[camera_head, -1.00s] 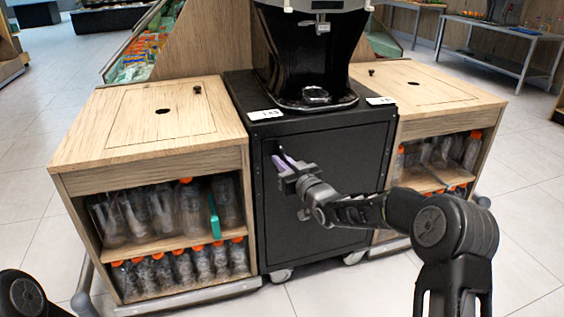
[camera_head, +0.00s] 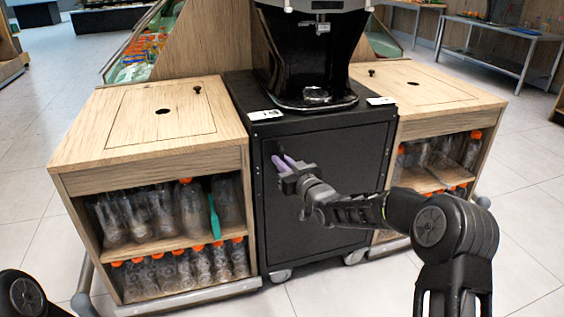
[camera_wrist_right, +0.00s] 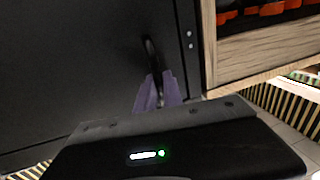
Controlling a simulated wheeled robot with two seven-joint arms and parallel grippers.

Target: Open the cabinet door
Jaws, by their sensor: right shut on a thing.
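The black cabinet door (camera_head: 335,215) is the front of the black cabinet under the juicer, and it looks closed. Its handle is a dark curved bar near the door's edge, seen in the right wrist view (camera_wrist_right: 150,52). My right gripper (camera_head: 281,162) is at the upper left of the door. Its purple fingers (camera_wrist_right: 160,92) are shut on the handle in the right wrist view; they partly hide it. Of my left arm only a dark part shows at the lower left corner of the head view; its gripper is out of view.
The black juicer (camera_head: 310,60) stands on the cabinet. Wooden cabinets with bottles stand close on both sides, the left one (camera_head: 150,180) and the right one (camera_head: 435,130). The tiled floor (camera_head: 230,300) in front is clear.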

